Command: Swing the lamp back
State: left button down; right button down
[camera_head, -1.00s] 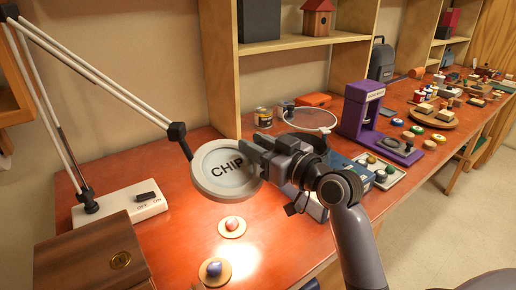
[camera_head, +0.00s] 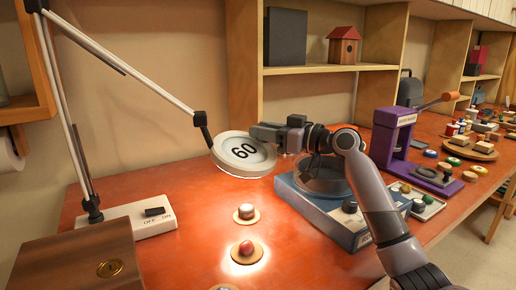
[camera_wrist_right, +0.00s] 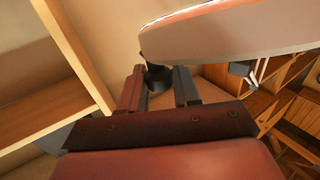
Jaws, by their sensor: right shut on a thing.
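The lamp has a thin two-bar arm (camera_head: 125,68) rising from a white base (camera_head: 130,220) with an OFF/ON switch. Its round white head (camera_head: 244,152), marked "60", hangs tilted over the bench. My right gripper (camera_head: 268,133) reaches in from the right and is shut at the head's far right edge. In the right wrist view the pale underside of the head (camera_wrist_right: 235,38) is above the jaws (camera_wrist_right: 158,88), and a dark knob (camera_wrist_right: 158,76) shows between them. My left gripper is not in view.
Small round pieces on discs, one pale (camera_head: 246,211) and one red (camera_head: 245,249), stand lit below the lamp. A wooden box (camera_head: 75,260) is at front left. A blue box (camera_head: 322,215) with a clear dome and a purple press (camera_head: 390,140) stand right. Shelves rise behind.

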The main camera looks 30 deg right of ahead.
jog(key=shift+w+f+g, duration=0.25)
jog(key=shift+w+g, duration=0.05)
jog(key=shift+w, duration=0.1)
jog(key=c, duration=1)
grip_release()
jog(key=shift+o, duration=0.3)
jog(key=shift+r, duration=0.2)
jog(key=shift+d, duration=0.1)
jog(key=shift+s+d, duration=0.15)
jog(key=shift+s, duration=0.1)
jog(key=b+v, duration=0.1)
jog(key=v, duration=0.5)
jog(key=shift+s+b, duration=0.3)
jog(key=shift+b, duration=0.1)
